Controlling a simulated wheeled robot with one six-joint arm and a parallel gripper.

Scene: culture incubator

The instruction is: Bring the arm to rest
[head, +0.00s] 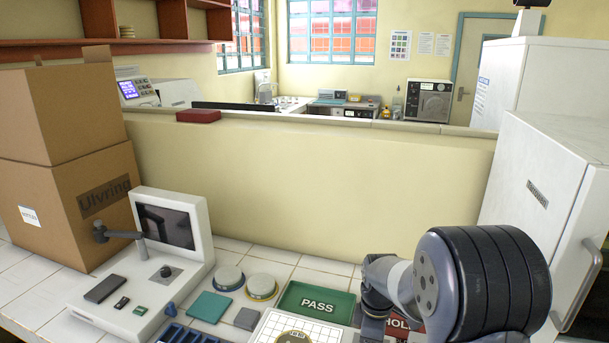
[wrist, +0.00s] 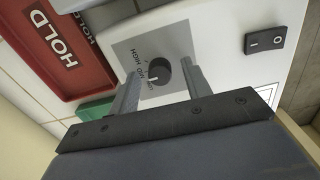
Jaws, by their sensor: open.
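My arm (head: 480,285) is bent at the lower right of the head view, above the worktop. My gripper (wrist: 162,68) shows in the wrist view with its two fingers apart and nothing held. I cannot tell how far the fingertips are from the knob. The gripper's fingers are hidden in the head view.
A red HOLD tray (wrist: 60,45) and a black rocker switch (wrist: 264,40) flank the knob. A green PASS tray (head: 317,303) lies left of my arm. A white cabinet (head: 540,200) stands close at right. A monitor unit (head: 170,225) and cardboard boxes (head: 75,180) stand at left.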

